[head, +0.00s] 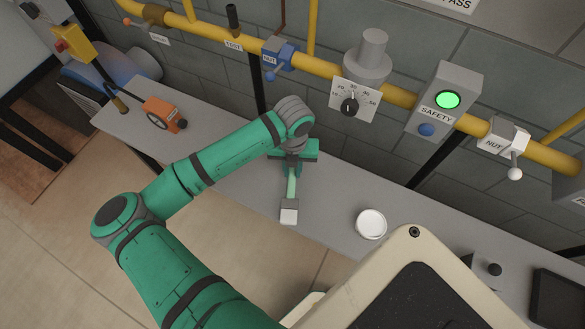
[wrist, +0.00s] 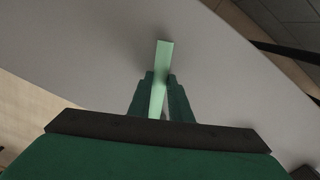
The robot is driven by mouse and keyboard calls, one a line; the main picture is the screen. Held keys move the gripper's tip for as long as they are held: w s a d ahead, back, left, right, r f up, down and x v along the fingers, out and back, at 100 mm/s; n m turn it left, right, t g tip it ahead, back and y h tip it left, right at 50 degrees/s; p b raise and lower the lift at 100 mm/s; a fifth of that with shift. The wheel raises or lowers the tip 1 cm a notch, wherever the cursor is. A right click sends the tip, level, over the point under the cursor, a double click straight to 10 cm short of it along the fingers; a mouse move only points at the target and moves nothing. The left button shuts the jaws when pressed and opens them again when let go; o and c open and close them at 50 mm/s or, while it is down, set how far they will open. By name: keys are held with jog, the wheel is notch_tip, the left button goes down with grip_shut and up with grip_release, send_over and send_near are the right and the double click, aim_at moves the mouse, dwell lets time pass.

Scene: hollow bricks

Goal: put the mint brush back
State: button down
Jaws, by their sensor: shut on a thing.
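The mint brush (head: 291,188) has a pale green handle and a light block-like head at its lower end in the head view. My gripper (head: 292,169) is shut on the handle, over the grey bench (head: 235,150). In the wrist view the mint handle (wrist: 163,60) stands up between the two dark green fingers of my gripper (wrist: 161,85). The brush head is hidden there. I cannot tell whether the brush touches the bench.
A round white dish (head: 371,224) is on the bench right of the brush. An orange gauge (head: 163,115) stands at the left end. A yellow pipe (head: 330,68) with valves, a dial (head: 353,98) and a safety box (head: 442,100) runs along the wall behind. A dark tray (head: 556,300) is at far right.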

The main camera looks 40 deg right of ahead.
jog(key=c, duration=1.6)
grip_release()
notch_tip(320, 180, up, 12)
jog(key=shift+r, duration=0.1)
